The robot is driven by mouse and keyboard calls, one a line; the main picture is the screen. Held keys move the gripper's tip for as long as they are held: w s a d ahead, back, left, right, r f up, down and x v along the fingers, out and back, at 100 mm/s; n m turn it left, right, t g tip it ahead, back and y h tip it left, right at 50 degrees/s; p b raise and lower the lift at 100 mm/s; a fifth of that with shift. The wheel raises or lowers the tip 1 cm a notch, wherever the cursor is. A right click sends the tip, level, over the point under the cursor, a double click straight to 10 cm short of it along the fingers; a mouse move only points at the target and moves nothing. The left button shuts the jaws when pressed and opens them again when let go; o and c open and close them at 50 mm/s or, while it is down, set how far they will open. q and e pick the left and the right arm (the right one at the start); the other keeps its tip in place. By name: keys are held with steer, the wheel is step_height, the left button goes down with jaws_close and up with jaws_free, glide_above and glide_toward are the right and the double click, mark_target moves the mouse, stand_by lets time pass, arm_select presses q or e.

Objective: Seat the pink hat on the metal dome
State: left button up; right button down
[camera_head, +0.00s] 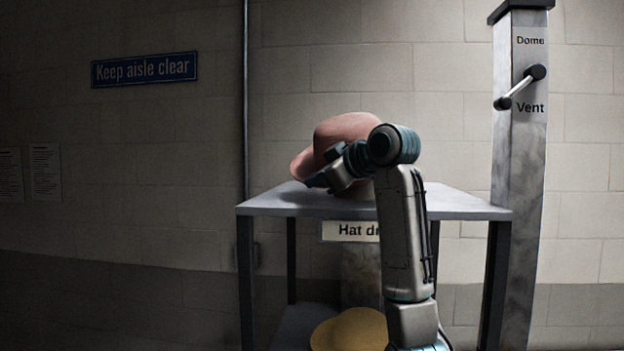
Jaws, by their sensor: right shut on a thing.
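The pink hat (345,130) is over the grey table, tilted, with its brim sloping down to the left. My right gripper (318,181) is at the hat's lower left brim and is shut on it. My right arm covers the hat's right side and lower part. I cannot make out the metal dome; the hat and arm hide the middle of the tabletop. I cannot tell whether the hat touches anything beneath it. My left gripper is not in view.
The table (465,205) has bare top at its left and right ends. A yellow hat (345,333) is low under it. A metal post (518,150) with a lever (520,87) between "Dome" and "Vent" stands at the right.

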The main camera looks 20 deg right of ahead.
steer(key=shift+w+d, duration=0.55)
steer(key=shift+d, duration=0.4)
steer(key=shift+w+d, duration=0.5)
steer(key=shift+d, duration=0.4)
steer(key=shift+w+d+r+p, duration=0.15)
steer(key=shift+d+r+p, duration=0.15)
steer(key=shift+p, duration=0.15)
steer(key=shift+w+d+r+m+g+y+p, duration=0.15)
steer(key=shift+d+r+m+g+y+p, duration=0.1)
steer(key=shift+r+m+p, duration=0.2)
steer(key=shift+w+d+r+m+g+y+p, duration=0.2)
steer(key=shift+r+m+y+p, duration=0.1)
steer(key=shift+r+m, duration=0.1)
steer(key=shift+d+f+m, duration=0.15)
steer(key=shift+d+m, duration=0.1)
steer(key=shift+w+d+m+y, duration=0.15)
steer(key=shift+d+m+y, duration=0.05)
steer(key=shift+m+y, duration=0.1)
steer(key=shift+w+d+f+m+g, duration=0.2)
steer(key=shift+f+m+g, duration=0.1)
steer(key=shift+f, duration=0.15)
steer(key=shift+s+a, duration=0.1)
